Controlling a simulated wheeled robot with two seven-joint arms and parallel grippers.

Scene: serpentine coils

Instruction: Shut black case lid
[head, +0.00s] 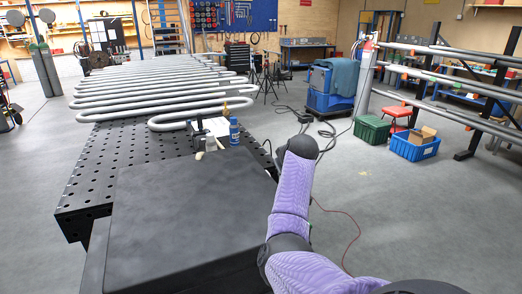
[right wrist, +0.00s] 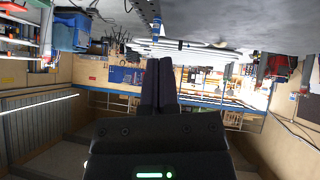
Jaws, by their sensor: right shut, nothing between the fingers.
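The black case (head: 185,205) is at the lower left of the head view, at the near end of the black perforated table. Its broad dark top lies flat and looks level, with no gap visible; its near part runs off the bottom edge. My right arm reaches up past the case's right side, and its gripper is hidden in the head view. In the right wrist view my right gripper (right wrist: 158,85) has its two dark fingers together with nothing between them, and the case cannot be made out there. My left gripper is in neither view.
The perforated table (head: 85,185) carries grey serpentine coils (head: 170,90). A blue bottle (head: 234,131) and small items stand just behind the case. Blue crates (head: 415,146), a green crate (head: 371,130) and a pipe rack are to the right. Floor right of my arm is mostly clear.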

